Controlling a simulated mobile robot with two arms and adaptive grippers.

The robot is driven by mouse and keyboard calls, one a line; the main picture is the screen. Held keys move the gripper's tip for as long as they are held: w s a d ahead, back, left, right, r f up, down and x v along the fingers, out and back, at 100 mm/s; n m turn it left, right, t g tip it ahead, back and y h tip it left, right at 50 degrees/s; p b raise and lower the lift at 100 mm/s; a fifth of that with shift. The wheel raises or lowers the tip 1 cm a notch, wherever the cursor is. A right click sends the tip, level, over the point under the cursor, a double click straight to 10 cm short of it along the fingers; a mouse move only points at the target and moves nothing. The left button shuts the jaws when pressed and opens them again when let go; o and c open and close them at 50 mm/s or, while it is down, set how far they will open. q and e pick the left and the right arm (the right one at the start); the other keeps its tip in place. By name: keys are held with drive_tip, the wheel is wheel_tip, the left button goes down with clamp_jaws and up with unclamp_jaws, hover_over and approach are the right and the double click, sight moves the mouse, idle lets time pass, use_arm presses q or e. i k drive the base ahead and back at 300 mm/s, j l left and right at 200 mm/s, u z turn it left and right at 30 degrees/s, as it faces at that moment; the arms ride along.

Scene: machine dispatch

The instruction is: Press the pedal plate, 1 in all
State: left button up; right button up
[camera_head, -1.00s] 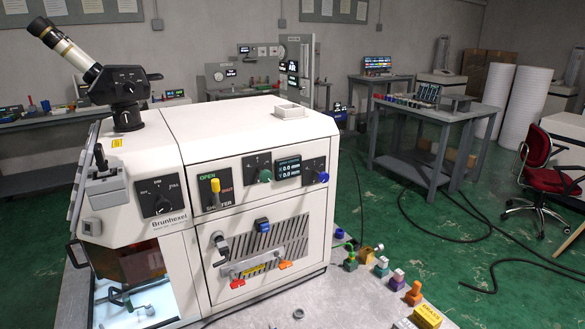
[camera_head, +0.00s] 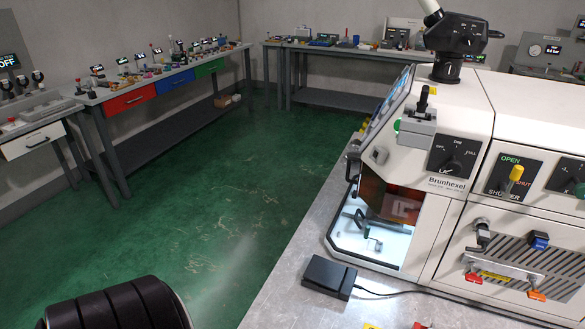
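A low black box with a cable (camera_head: 330,276), which looks like the pedal, lies on the grey bench top in front of the white Brunhexel machine. Its top looks flat and dark; I cannot tell whether its plate is pressed. Its cable runs off to the right along the bench. Neither of my grippers is in view, and nothing touches the black box.
The white machine (camera_head: 471,107) stands right, with an open lit chamber (camera_head: 375,238) just behind the box. The grey bench top (camera_head: 290,290) is bare left of the box. Green floor (camera_head: 220,215) lies open at left. A workbench with coloured drawers (camera_head: 175,87) lines the wall.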

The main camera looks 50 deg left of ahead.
sight(322, 272)
drive_tip(key=u, duration=1.25)
